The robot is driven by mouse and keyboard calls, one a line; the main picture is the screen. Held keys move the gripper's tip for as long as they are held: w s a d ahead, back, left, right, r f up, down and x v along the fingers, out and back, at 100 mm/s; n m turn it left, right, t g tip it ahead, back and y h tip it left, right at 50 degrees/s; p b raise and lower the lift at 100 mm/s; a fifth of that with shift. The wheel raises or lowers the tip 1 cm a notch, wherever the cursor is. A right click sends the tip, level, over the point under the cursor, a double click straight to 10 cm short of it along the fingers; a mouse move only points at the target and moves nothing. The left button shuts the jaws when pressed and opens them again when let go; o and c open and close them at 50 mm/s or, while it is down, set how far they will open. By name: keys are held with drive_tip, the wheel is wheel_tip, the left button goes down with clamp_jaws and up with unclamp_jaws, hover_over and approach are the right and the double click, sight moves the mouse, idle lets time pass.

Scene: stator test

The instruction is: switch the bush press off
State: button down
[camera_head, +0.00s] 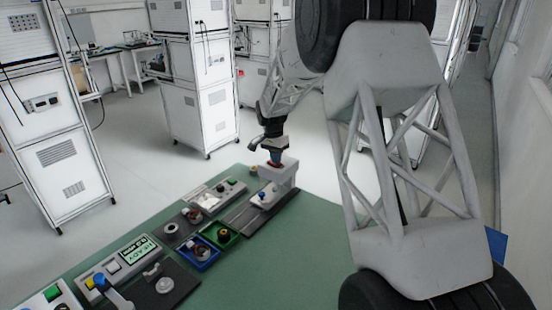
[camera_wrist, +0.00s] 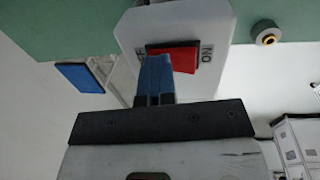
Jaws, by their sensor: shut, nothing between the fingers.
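The red rocker switch (camera_wrist: 185,58) sits on a pale grey housing (camera_wrist: 205,20) in the wrist view, with ON printed at its right end. At its left end a label is partly hidden; only an F shows. My gripper (camera_wrist: 155,58) is shut and empty, its blue fingertips over the left end of the rocker. I cannot tell whether they press on it or which way it is tipped. In the head view my gripper (camera_head: 275,161) points down at the pale housing (camera_head: 282,175) at the far end of the green table.
The green table (camera_head: 285,250) holds a grey unit with a blue knob (camera_head: 262,195), blue (camera_head: 201,265) and green bins, and a panel with a lit display (camera_head: 139,254). A brass-centred round part (camera_wrist: 266,36) lies right of the switch housing. Front right of the table is clear.

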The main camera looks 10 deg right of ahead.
drive_tip(key=shift+f, duration=0.2)
drive_tip(key=shift+w+a+r, duration=0.15)
drive_tip(key=shift+w+a, duration=0.35)
drive_tip(key=shift+a, duration=0.05)
drive_tip(key=shift+r, duration=0.15)
wheel_tip(320, 180, up, 14)
drive_tip(key=w+a, duration=0.1)
idle(0.8)
drive_tip(key=shift+w+a, duration=0.1)
drive_tip(key=shift+s+d, duration=0.25)
drive_tip(key=shift+d, duration=0.5)
